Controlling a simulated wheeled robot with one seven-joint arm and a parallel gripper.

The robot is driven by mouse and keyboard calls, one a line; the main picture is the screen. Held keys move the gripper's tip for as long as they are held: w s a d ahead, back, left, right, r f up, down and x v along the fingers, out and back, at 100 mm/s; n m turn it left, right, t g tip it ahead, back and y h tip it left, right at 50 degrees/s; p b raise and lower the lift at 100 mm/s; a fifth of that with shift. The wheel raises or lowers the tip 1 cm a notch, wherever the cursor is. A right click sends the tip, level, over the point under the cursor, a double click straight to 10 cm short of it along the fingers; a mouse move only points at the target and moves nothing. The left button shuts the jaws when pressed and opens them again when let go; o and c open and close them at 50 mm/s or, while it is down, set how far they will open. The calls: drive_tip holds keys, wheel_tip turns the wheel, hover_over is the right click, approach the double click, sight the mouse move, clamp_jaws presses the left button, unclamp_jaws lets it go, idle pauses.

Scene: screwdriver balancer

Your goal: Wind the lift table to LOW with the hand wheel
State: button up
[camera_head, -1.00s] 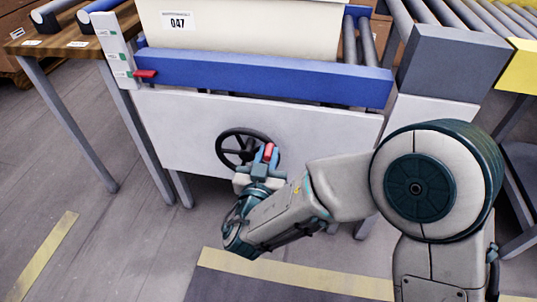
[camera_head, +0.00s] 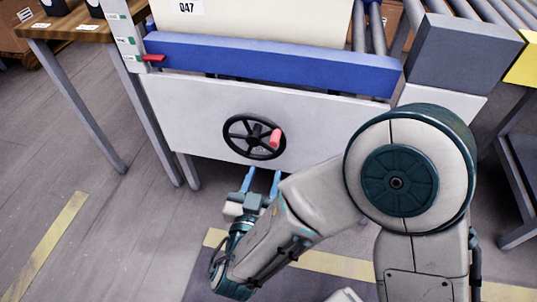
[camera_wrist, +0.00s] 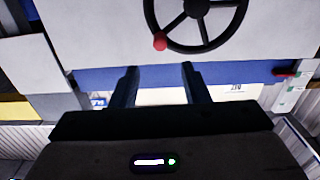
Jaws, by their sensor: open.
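The black hand wheel (camera_head: 254,137) is on the white front panel of the lift table (camera_head: 270,66). Its red knob (camera_head: 276,139) is at the wheel's right in the head view. The wrist view shows the wheel (camera_wrist: 197,9) and knob (camera_wrist: 160,42) upside down. My gripper (camera_head: 262,174) is open and empty, below and apart from the wheel; its two fingers (camera_wrist: 160,82) are spread in the wrist view. The red pointer (camera_head: 153,58) on the table's left end is level with the lowest label of the white scale (camera_head: 123,33). The label text is too small to read.
A wooden bench (camera_head: 80,27) stands at left and a roller conveyor (camera_head: 480,15) at right. The floor (camera_head: 130,235) left of my gripper is clear.

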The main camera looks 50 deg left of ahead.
drive_tip(key=shift+v, duration=1.4)
